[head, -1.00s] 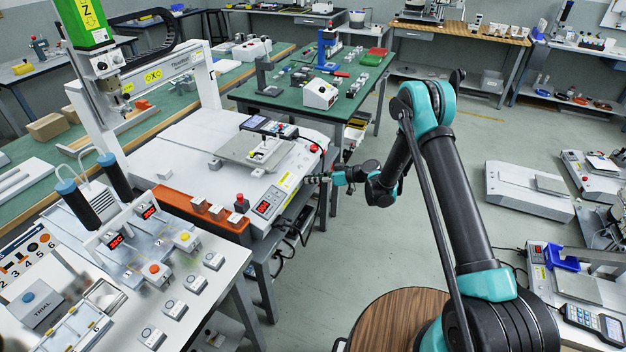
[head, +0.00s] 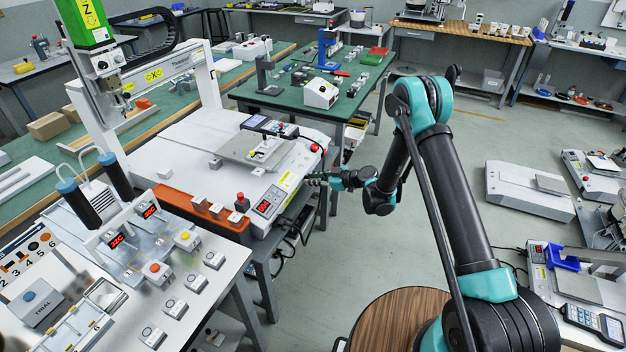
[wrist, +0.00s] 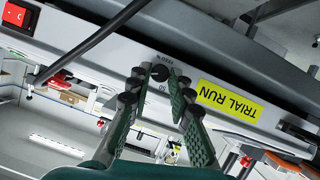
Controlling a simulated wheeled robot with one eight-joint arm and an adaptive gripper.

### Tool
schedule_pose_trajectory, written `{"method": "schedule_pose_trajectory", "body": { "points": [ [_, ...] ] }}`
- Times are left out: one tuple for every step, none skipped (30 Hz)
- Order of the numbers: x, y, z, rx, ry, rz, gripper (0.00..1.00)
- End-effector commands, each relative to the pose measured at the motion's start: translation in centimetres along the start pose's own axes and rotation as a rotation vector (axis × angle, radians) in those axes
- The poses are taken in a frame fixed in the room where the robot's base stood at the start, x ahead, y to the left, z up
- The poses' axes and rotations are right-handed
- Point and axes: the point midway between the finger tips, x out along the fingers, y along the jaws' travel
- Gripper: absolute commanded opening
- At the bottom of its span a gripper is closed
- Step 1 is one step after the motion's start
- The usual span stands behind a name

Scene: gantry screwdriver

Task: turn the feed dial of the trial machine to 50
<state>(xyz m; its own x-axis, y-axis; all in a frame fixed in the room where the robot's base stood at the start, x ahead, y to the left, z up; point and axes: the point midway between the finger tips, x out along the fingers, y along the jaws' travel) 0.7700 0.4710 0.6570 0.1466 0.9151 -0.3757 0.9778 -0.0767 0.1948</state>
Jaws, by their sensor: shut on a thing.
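The trial machine (head: 175,150) is the white gantry bench at left centre in the head view. Its front panel carries a yellow TRIAL RUN label (wrist: 230,101), upside down in the wrist view. The feed dial (wrist: 160,73) is a small dark knob on that panel, beside the FEED % lettering. My gripper (wrist: 160,77) has its two green-and-black fingers on either side of the dial, shut on it. The fingers partly hide the dial and its scale. A printed 50 shows between them; I cannot read the dial's setting. In the head view my gripper (head: 318,179) is at the machine's front edge.
A red emergency button (head: 314,148) stands on the machine's right corner. Open floor (head: 440,145) lies to the right.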

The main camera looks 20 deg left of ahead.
Motion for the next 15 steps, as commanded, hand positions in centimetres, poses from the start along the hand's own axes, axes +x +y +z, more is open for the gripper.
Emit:
{"method": "schedule_pose_trajectory", "body": {
  "points": [
    [-0.03, 0.02, 0.04, 0.000, -0.001, 0.000, 0.24],
    [-0.04, 0.02, 0.03, 0.000, -0.001, 0.000, 0.27],
    [-0.03, 0.02, 0.03, 0.001, 0.000, 0.000, 0.32],
    [-0.03, 0.02, 0.03, 0.001, 0.000, 0.000, 0.36],
    [-0.03, 0.02, 0.03, 0.001, 0.000, 0.000, 0.40],
    [-0.03, 0.01, 0.02, 0.001, 0.000, 0.000, 0.41],
    [-0.03, 0.01, 0.02, 0.001, 0.000, 0.000, 0.41],
    [-0.02, 0.01, 0.02, 0.001, 0.000, 0.000, 0.41],
    [-0.02, 0.01, 0.02, 0.001, 0.000, 0.000, 0.41],
    [-0.02, 0.01, 0.01, 0.001, 0.000, 0.000, 0.41],
    [-0.02, 0.01, 0.01, 0.001, 0.000, 0.000, 0.41],
    [-0.02, 0.01, 0.01, 0.001, 0.000, -0.001, 0.41],
    [-0.02, 0.01, 0.01, 0.002, 0.000, -0.001, 0.41],
    [-0.02, 0.02, 0.01, 0.004, 0.000, -0.002, 0.41],
    [-0.01, 0.04, 0.02, 0.010, 0.000, -0.004, 0.41]
  ]
}}
